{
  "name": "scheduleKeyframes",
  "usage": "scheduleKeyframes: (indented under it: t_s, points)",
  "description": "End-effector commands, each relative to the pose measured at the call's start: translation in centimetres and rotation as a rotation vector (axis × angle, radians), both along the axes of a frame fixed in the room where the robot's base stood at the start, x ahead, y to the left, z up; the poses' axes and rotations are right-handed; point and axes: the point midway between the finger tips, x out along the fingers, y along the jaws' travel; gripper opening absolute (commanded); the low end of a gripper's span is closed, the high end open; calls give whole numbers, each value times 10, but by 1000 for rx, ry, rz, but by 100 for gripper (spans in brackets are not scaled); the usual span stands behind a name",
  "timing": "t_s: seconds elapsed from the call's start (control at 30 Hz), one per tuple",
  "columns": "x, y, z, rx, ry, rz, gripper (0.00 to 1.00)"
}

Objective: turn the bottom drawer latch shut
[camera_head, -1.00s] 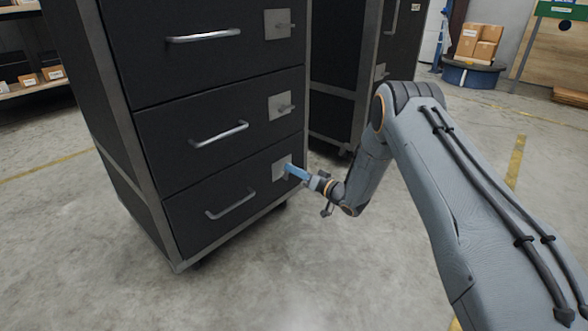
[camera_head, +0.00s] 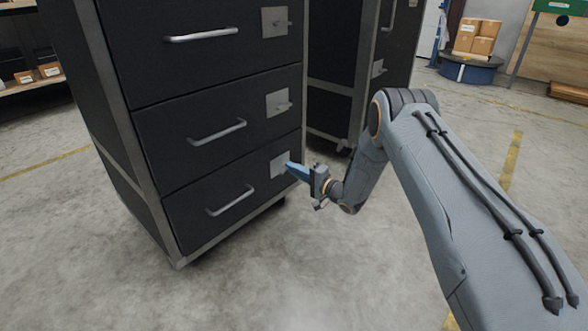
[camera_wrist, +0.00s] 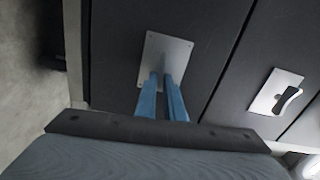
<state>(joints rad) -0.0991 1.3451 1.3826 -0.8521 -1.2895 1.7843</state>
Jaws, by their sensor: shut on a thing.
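The bottom drawer (camera_head: 190,212) is flush in the dark cabinet, with a silver bar handle (camera_head: 231,201). Its latch plate (camera_head: 277,166) is a pale metal square at the drawer's right end, and it also shows in the wrist view (camera_wrist: 168,50). My gripper (camera_head: 290,168) has its blue fingers at this plate. In the wrist view the two fingertips (camera_wrist: 161,78) are close together over the plate's lower part, shut on the latch lever. The lever is hidden by the fingers, so its angle cannot be told.
The middle drawer's latch plate (camera_head: 279,102) with its lever sits above; the top drawer's latch plate (camera_head: 275,21) is higher. A second dark cabinet (camera_head: 335,95) stands behind to the right. The concrete floor (camera_head: 300,270) in front is clear.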

Motion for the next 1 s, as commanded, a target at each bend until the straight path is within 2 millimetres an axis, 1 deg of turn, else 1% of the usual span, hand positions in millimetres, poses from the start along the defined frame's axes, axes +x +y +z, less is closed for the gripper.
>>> scheduleKeyframes:
  t_s: [0.03,0.33,0.8,0.83,0.9,1.0]
  points:
    - [-5,5,-4,11,24,12,0]
    - [-6,6,-6,59,86,14,0]
    - [-6,7,-5,64,93,15,0]
    - [-6,7,-5,64,92,15,14]
    - [-5,6,-5,65,91,13,25]
    - [-3,2,-4,65,90,7,25]
